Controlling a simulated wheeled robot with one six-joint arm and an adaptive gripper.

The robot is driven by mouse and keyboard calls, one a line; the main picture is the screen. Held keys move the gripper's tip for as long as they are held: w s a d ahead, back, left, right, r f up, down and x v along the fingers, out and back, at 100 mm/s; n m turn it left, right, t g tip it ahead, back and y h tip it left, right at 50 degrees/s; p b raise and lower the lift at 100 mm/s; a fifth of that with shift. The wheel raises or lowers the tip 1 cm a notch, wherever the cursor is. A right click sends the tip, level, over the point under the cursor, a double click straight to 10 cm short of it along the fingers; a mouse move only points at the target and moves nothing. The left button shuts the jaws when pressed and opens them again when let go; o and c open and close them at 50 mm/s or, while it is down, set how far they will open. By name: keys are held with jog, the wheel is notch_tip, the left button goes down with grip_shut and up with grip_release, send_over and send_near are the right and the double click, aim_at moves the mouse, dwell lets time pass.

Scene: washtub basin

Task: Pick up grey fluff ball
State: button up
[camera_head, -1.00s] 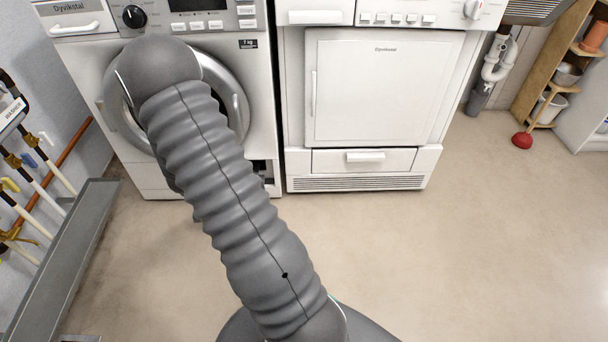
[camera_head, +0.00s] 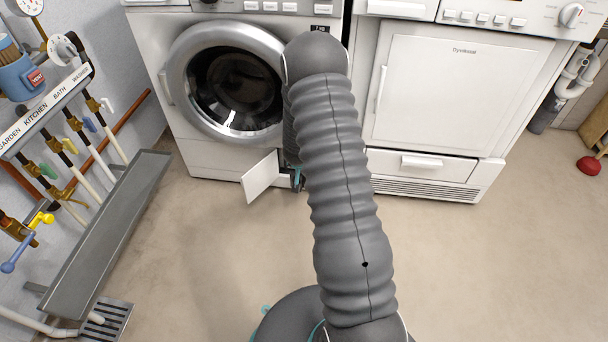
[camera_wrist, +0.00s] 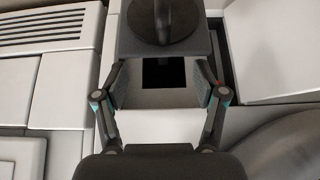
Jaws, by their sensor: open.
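I cannot make out a grey fluff ball in either view. In the wrist view my gripper (camera_wrist: 160,82) is open, with its two fingers apart on either side of a small dark square opening (camera_wrist: 164,72) low in the washing machine's front. A grey plate with a dark, rounded knob-like piece (camera_wrist: 165,18) lies at the top of the wrist view, just past the fingers. In the head view my arm hides most of this spot; only a bit of the gripper shows beside the open white flap (camera_head: 264,177).
The washing machine (camera_head: 232,85) has a round glass door. The white dryer (camera_head: 440,95) stands on its right. A grey wall trough (camera_head: 105,235) and hanging tools (camera_head: 85,150) are on the left. The floor (camera_head: 480,270) in front is clear.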

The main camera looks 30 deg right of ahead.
jog(key=shift+a+b+x, duration=0.15)
jog(key=shift+b+x, duration=0.2)
jog(key=shift+x, duration=1.1)
jog(key=shift+a+b+x, duration=0.15)
jog(key=shift+b+x, duration=0.2)
jog(key=shift+x, duration=1.05)
jog(key=shift+f, duration=0.15)
jog(key=c, duration=0.8)
